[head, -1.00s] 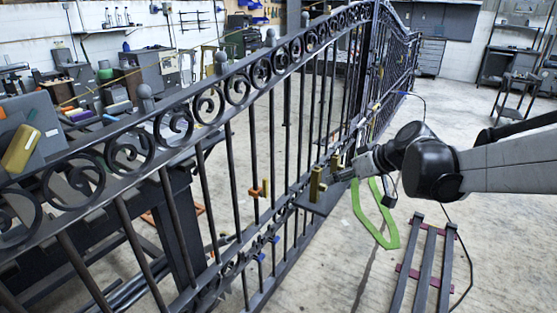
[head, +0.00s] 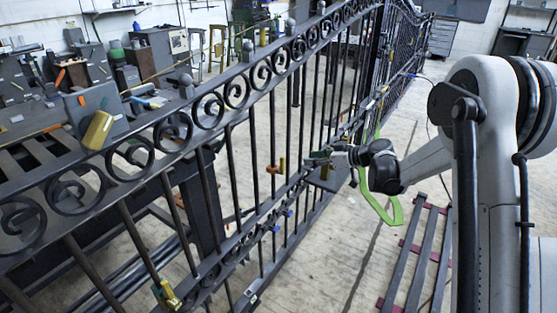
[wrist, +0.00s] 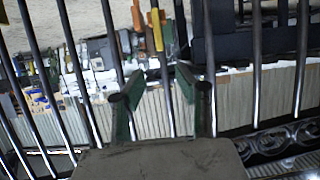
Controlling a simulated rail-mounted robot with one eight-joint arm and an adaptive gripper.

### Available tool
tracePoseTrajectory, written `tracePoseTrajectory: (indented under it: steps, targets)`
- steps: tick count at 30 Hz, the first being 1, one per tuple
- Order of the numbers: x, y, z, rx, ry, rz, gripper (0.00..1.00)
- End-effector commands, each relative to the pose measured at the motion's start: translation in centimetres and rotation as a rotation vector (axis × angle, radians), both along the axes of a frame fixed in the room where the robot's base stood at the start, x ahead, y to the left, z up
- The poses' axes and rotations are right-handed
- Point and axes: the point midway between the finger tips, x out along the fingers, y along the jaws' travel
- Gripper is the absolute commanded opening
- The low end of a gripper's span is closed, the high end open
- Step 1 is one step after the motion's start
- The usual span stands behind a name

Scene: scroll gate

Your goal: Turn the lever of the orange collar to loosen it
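The orange collar (head: 271,169) sits on an upright bar of the dark gate in the head view, with a short orange lever (head: 282,165) sticking out to its right. In the wrist view an orange-yellow piece (wrist: 156,30), which looks like the collar or its lever, shows at the top, beyond the fingertips. My gripper (head: 318,158) is at the gate, to the right of the collar and apart from it. In the wrist view my gripper (wrist: 160,85) has its two green-sided fingers spread, with nothing visibly held between them.
The dark gate (head: 232,93) with scrolls and upright bars runs across the view. A dark plate (head: 325,180) is just below my gripper. Blue collars (head: 275,228) sit lower on the gate. A green loop (head: 385,212) and a slatted rack (head: 412,262) are at right.

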Motion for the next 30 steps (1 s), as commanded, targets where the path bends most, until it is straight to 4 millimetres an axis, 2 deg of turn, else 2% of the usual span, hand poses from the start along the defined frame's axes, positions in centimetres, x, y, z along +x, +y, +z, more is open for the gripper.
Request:
tracePoseTrajectory:
  steps: [5,21,30]
  targets:
    - [0.7,1.4,-0.7,0.001,-0.001,0.004,0.32]
    - [5.0,9.0,-4.4,0.0,0.0,0.002,0.32]
    - [6.1,11.0,-5.2,0.0,0.0,0.0,0.32]
